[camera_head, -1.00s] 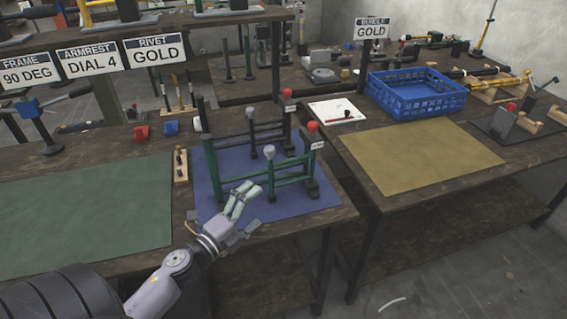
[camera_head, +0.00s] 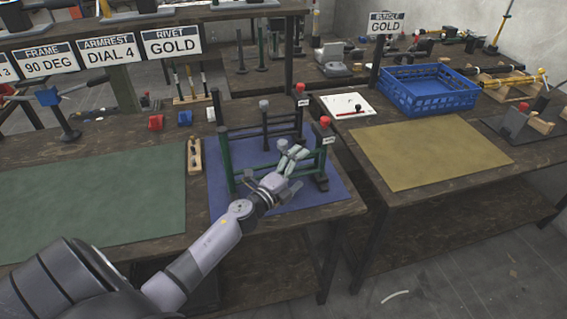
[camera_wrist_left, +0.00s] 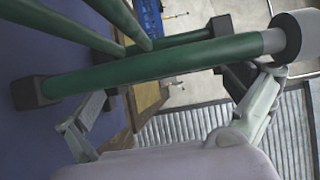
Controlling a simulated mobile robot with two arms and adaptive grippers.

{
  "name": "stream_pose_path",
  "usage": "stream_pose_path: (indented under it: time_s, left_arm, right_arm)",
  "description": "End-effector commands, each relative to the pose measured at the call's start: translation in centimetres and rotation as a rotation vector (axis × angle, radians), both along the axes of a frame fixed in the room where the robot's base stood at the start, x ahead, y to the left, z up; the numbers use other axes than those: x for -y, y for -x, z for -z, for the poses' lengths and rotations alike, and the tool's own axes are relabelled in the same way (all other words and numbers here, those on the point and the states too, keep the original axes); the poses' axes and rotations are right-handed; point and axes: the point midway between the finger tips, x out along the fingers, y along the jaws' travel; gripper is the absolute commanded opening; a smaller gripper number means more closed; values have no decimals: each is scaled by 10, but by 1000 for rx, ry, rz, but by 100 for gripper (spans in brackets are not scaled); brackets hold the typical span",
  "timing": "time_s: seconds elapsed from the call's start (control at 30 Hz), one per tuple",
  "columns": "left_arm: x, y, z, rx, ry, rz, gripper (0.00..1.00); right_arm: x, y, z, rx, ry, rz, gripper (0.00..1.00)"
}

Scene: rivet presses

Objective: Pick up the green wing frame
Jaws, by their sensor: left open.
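The green wing frame (camera_head: 230,158) stands on the blue mat (camera_head: 325,197), with dark feet and a red knob on its right post. My left gripper (camera_head: 291,160) is at its front side and covers part of its middle. In the left wrist view a green bar (camera_wrist_left: 160,65) of the frame, with a dark foot at one end and a grey knob at the other, crosses before the open fingers (camera_wrist_left: 172,112). The fingers lie toward either end of this bar, and I cannot tell whether they touch it. My right gripper is not in view.
A small wooden stand (camera_head: 195,156) is left of the mat, beside a green mat (camera_head: 90,200). A second table at right holds a yellow mat (camera_head: 430,152), a blue crate (camera_head: 428,92) and a white sheet (camera_head: 345,106). Signs (camera_head: 172,43) hang at the upper left.

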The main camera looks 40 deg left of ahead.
Motion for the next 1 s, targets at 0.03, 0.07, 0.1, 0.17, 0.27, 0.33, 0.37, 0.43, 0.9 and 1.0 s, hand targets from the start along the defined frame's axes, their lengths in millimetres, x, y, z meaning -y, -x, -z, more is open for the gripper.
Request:
stream_pose_path:
  time_s: [0.03,0.07,0.1,0.17,0.27,0.33,0.37,0.43,0.9,1.0]
  left_arm:
    - [1,-8,-1,1,2,-1,100]
    - [1,-12,-1,1,2,-1,100]
    - [2,-16,0,1,2,0,100]
    - [2,-20,0,0,1,0,100]
    - [3,-22,0,-1,0,0,100]
    - [3,-22,1,-1,0,0,100]
    - [3,-22,1,-1,0,0,100]
    - [2,-22,1,-1,0,0,100]
    - [2,-21,0,-1,1,0,69]
    - [2,-21,1,-1,1,0,62]
  right_arm:
    - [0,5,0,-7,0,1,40]
    - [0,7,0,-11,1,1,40]
    - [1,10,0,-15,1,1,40]
    - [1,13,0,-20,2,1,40]
    - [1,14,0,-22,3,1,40]
    - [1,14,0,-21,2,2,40]
    - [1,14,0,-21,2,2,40]
    - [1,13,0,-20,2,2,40]
    - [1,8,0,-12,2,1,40]
    - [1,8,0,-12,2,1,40]
